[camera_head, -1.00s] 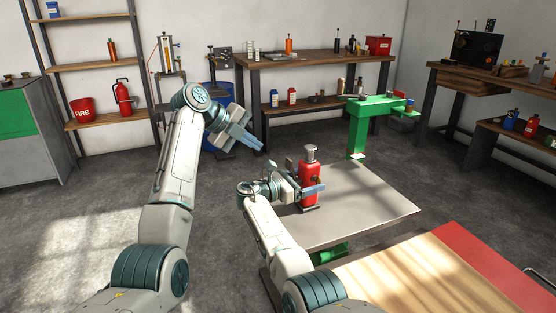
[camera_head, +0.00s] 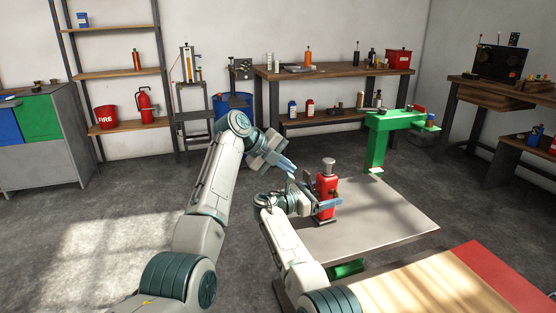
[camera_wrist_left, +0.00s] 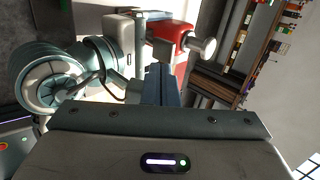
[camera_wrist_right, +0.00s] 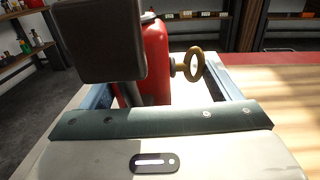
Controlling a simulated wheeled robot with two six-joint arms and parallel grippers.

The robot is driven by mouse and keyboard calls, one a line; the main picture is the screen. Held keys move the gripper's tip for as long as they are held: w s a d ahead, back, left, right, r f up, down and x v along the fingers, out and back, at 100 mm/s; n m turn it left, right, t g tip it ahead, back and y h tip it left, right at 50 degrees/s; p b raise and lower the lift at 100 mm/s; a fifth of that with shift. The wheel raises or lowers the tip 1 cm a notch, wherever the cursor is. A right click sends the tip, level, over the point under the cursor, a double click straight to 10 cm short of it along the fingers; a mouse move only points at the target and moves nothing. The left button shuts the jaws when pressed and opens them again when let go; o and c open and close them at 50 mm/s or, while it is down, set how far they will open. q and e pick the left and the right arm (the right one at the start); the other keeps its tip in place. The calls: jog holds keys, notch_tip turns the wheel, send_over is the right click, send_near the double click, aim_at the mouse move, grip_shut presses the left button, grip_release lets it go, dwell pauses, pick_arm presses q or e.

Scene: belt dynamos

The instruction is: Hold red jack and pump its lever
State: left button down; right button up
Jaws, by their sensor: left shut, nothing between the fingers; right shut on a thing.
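The red jack (camera_head: 326,184) with a silver top stands upright on the grey bench top (camera_head: 400,226). My right gripper (camera_head: 328,204) is shut on its body, low down; in the right wrist view the fingers flank the red body (camera_wrist_right: 156,60). A brass ring (camera_wrist_right: 193,65) sticks out of its side there, and a dark block (camera_wrist_right: 100,40) hides part of it. I cannot tell if that block belongs to the lever. My left gripper (camera_head: 288,167) is shut and empty, up and left of the jack. In the left wrist view the jack (camera_wrist_left: 172,42) lies just beyond its fingertips.
A green post with an arm (camera_head: 377,145) stands behind the grey bench top. A wood and red surface (camera_head: 430,290) lies at the front right. A wooden workbench (camera_head: 330,72) stands against the back wall. The floor left of my arms is clear.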

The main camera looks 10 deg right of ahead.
aim_at(305, 178)
pick_arm(q)
jog(key=shift+x, duration=1.9)
jog(key=shift+w+d+r, duration=0.15)
jog(key=shift+d+r, duration=0.2)
jog(key=shift+d, duration=0.35)
jog(key=shift+w+d+r, duration=0.2)
jog(key=shift+d+r, duration=0.15)
jog(key=shift+d, duration=0.4)
jog(key=shift+r, duration=0.8)
jog(key=shift+a, duration=0.1)
jog(key=v, duration=0.9)
jog(key=shift+a+r, duration=0.25)
jog(key=shift+a, duration=0.1)
